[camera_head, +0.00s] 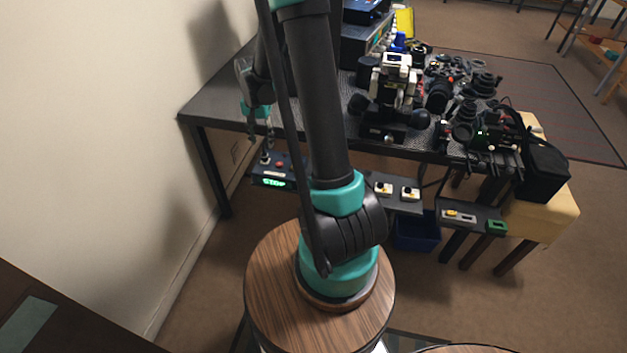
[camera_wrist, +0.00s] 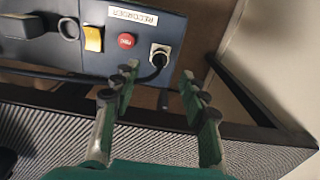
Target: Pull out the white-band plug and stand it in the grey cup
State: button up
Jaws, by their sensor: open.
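A black plug (camera_wrist: 159,60) with a dark cable sits in a pale square socket on a blue-grey panel (camera_wrist: 190,30) in the wrist view. Whether it carries a white band is too small to tell. In the head view the plug (camera_head: 265,158) shows at the left end of the panel (camera_head: 254,178) with the green STOP display. My gripper (camera_wrist: 158,80) is open and empty, its fingers pointing toward the plug, one on each side in the picture and apart from it. In the head view my gripper (camera_head: 260,136) hangs above the plug. I cannot make out a grey cup for certain.
The panel has a red button (camera_wrist: 126,40), a yellow switch (camera_wrist: 93,38) and a round grey part (camera_wrist: 69,28). The dark table edge (camera_wrist: 270,140) is near my fingers, and the wall (camera_head: 100,130) is close at left. Cameras and lenses crowd the table's right side.

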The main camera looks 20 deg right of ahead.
aim_at(264, 153)
jog(key=shift+f, duration=3.5)
grip_shut()
jog(key=shift+r, duration=0.15)
jog(key=shift+r, duration=2.85)
